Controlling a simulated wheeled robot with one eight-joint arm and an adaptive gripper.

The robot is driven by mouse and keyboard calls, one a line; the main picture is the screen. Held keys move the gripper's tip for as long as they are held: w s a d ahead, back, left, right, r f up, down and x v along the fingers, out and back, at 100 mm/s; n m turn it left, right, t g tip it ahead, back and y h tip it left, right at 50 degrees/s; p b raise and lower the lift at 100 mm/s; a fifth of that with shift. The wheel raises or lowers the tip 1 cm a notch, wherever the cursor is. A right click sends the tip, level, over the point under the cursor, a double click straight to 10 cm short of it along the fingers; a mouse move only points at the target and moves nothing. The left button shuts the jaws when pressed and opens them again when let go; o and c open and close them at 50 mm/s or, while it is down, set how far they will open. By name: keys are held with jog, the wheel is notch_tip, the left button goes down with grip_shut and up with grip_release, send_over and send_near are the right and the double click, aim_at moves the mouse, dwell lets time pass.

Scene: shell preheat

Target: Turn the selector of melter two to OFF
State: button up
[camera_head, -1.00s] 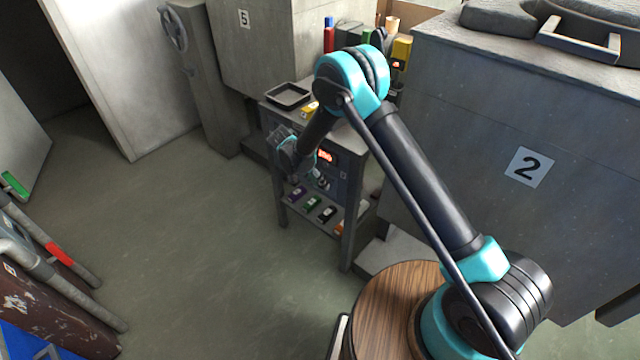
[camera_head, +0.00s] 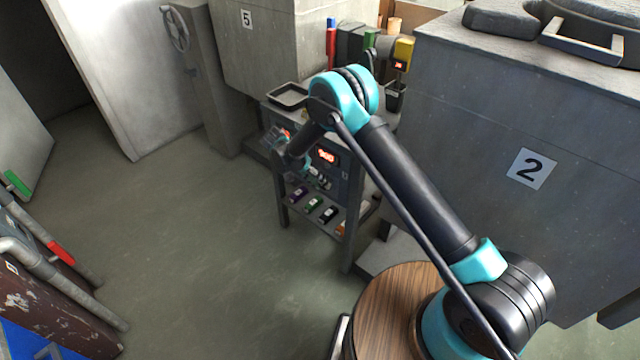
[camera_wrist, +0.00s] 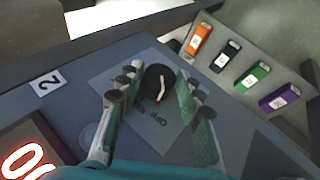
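A "2" label (camera_wrist: 47,83) is on the same panel, to the left. My gripper (camera_wrist: 156,92) is open, its two fingers on either side of the knob; I cannot tell if they touch it. In the head view my gripper (camera_head: 277,142) is in front of the control panel (camera_head: 343,185) of the small stand, and my arm hides part of that panel.
A red display (camera_wrist: 27,162) glows beside the selector. Several coloured blocks, one orange (camera_wrist: 199,38), lie on the stand's lower shelf (camera_head: 332,222). A dark tray (camera_head: 288,96) sits on top.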

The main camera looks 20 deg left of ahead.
jog(key=o, duration=0.4)
jog(key=shift+c, duration=0.2)
jog(key=v, duration=0.7)
jog(key=shift+a+r, duration=0.15)
jog(key=shift+r, duration=0.05)
jog(key=s+x, duration=0.1)
jog(key=x, duration=0.6)
jog(key=shift+w+d+f, duration=0.15)
jog(key=shift+w+d, duration=0.1)
jog(key=shift+w, duration=0.2)
jog(key=shift+y, duration=0.3)
